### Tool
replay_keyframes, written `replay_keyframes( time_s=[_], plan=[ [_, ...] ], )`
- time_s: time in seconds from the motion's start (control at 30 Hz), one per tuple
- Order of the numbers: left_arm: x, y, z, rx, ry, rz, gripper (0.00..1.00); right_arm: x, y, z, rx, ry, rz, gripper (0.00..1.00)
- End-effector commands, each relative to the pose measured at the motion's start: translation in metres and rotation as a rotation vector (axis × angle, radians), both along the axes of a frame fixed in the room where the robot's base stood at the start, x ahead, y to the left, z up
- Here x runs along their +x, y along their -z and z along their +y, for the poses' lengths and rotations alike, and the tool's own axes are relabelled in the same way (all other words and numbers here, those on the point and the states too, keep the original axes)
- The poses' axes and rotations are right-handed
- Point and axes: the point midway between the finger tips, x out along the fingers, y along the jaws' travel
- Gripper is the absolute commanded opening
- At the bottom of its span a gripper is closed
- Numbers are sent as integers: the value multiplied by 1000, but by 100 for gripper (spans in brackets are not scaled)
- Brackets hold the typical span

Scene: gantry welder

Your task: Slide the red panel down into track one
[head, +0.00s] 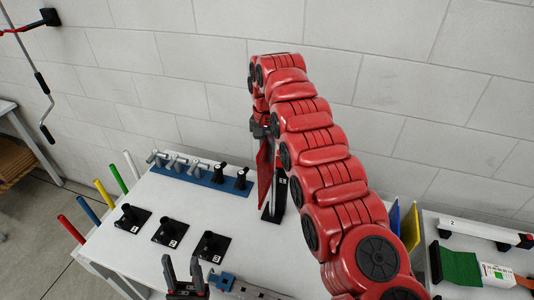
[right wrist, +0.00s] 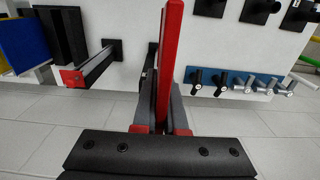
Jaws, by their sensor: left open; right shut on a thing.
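The red panel (head: 264,172) hangs from my right gripper (head: 262,128), which is shut on it. In the right wrist view the panel (right wrist: 171,60) is seen nearly edge-on between the fingers (right wrist: 160,120). A dark upright track (head: 279,190) on a black base stands right beside the panel in the head view. The right wrist view shows a rail with a red end (right wrist: 95,68) left of the panel, and another dark post partly behind it. I cannot tell whether the panel's edge is inside the track. My left gripper (head: 186,272) is open and empty at the bottom of the head view.
Black stands (head: 168,233) and a blue strip with clamps (head: 203,178) occupy the white table. Coloured rods (head: 89,212) line its left edge. Blue (head: 395,216) and yellow (head: 410,228) panels stand right of my right arm. A block wall is behind.

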Motion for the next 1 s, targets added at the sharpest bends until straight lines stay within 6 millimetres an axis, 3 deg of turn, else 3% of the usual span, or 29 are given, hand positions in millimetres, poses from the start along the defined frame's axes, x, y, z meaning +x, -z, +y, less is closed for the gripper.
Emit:
replay_keyframes(
  time_s=[1.0],
  plan=[
    [0, 43, 0, 0, 0, 0, 50, 0, 43, 0, 0, 0, 0, 0]
  ],
)
